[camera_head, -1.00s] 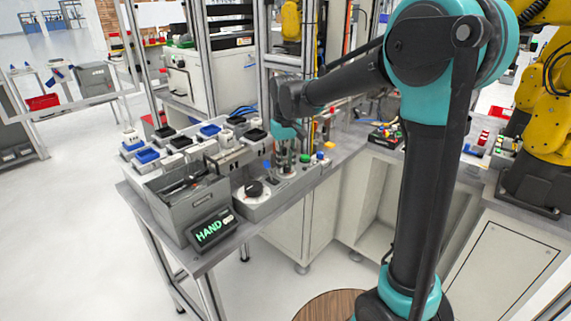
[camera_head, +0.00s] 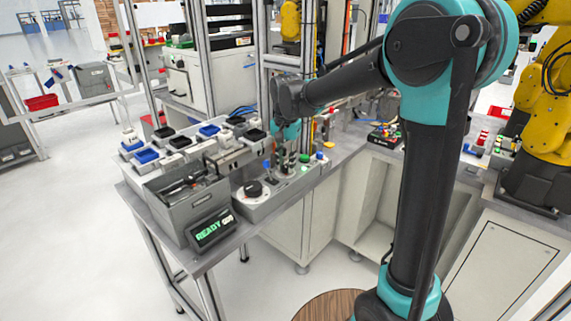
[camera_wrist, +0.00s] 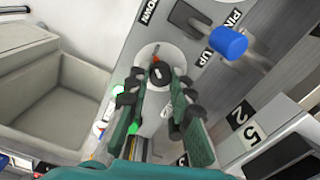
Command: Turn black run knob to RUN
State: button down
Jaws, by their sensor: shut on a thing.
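A black knob (camera_wrist: 159,73) with an orange mark sits on a round white plate on a grey panel in the wrist view. A small display (camera_head: 212,230) at the box's left front shows green READY text. The word RUN is not readable in either view.
A grey bin (camera_head: 190,205) and several small boxes are farther left. The floor at the left is clear.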

aim_at(286, 166)
jog(key=shift+m, duration=0.7)
jog(key=c, duration=1.3)
grip_release()
notch_tip(286, 166, up, 12)
jog(key=shift+r, duration=0.1)
jog(key=s+d+f+n+t, duration=0.1)
jog(key=s+d+f+n, duration=0.1)
jog(key=s+d+f, duration=0.4)
jog(key=s+d+f+n+t, duration=0.1)
jog(key=s+d+f, duration=0.1)
jog(key=d+f, duration=0.7)
jog(key=s+d+f+n, duration=0.1)
jog(key=s+d+f, duration=0.2)
jog(key=s, duration=0.1)
jog(key=s+d+f+t, duration=0.1)
jog(key=s+d+f, duration=0.2)
jog(key=s+d+f+n+t, duration=0.1)
jog(key=s+d+f, duration=0.1)
jog(key=s+f, duration=0.2)
jog(key=shift+s+d+n, duration=0.3)
jog(key=shift+d, duration=0.1)
